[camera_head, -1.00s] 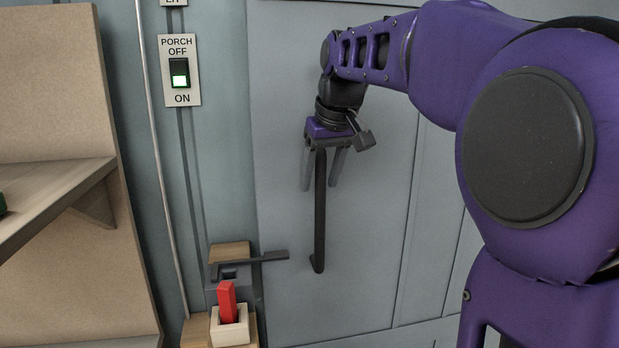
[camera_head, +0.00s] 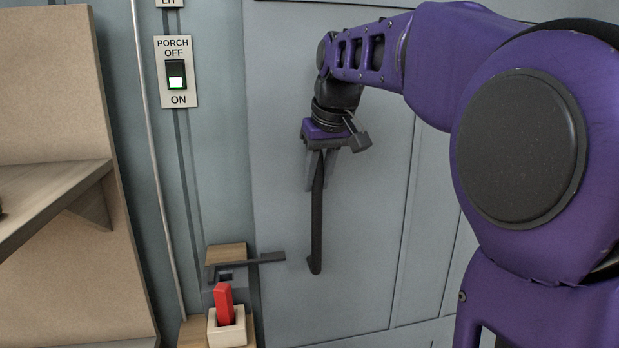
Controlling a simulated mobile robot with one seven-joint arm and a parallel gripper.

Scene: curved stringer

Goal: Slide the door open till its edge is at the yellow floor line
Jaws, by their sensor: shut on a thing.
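The grey sliding door (camera_head: 365,235) fills the middle of the view. Its left edge runs beside the switch wall. A long dark upright bar handle (camera_head: 316,225) is fixed on the door. My gripper (camera_head: 320,172) points down at the upper part of the handle, with its grey fingers closed on either side of the bar. The top of the handle is hidden between the fingers. The yellow floor line is not in view, and neither is the floor.
A wooden shelf (camera_head: 45,195) juts out at far left.

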